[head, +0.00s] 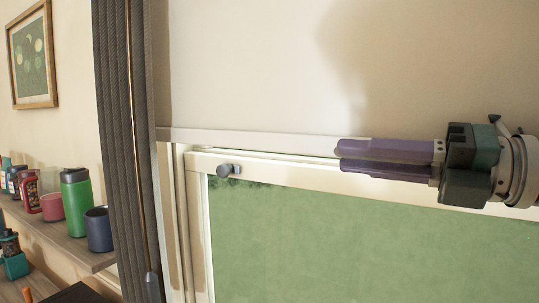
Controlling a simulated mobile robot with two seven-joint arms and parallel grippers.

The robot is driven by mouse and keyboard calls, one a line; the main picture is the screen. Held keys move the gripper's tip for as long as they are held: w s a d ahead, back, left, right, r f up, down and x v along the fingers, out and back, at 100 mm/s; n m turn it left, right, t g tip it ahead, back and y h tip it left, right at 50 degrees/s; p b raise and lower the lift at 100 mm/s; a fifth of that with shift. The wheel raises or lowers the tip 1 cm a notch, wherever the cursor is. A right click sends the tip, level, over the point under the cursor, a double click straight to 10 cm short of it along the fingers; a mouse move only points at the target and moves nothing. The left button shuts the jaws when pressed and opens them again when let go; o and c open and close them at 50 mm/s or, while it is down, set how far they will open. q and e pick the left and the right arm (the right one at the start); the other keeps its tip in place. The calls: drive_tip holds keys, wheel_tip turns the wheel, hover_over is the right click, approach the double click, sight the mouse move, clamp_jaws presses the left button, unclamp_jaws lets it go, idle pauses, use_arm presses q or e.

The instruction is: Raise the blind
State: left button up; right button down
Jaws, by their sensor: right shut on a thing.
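The white blind (240,70) hangs down over the upper part of the window. Its straight bottom bar (250,141) lies just above the top of the white window frame (265,166). My right gripper (338,157) comes in from the right with its two purple fingers pointing left. Its fingers are shut on the bottom bar, one above and one below, and hide part of it. The window pane (370,245) below shows green. My left gripper is not in view.
A dark grey curtain (125,130) with a cord hangs left of the window. A wooden shelf (60,238) at the left holds a green bottle (76,205), a blue cup (98,230) and several other containers. A framed picture (31,55) hangs on the wall.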

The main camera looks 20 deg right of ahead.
drive_tip(key=c, duration=0.9)
unclamp_jaws()
drive_tip(key=shift+s+d+f, duration=0.15)
drive_tip(key=shift+s+d, duration=0.05)
drive_tip(key=b+v, duration=0.3)
drive_tip(key=v, duration=0.6)
drive_tip(key=shift+s+d, duration=0.1)
drive_tip(key=shift+s, duration=0.05)
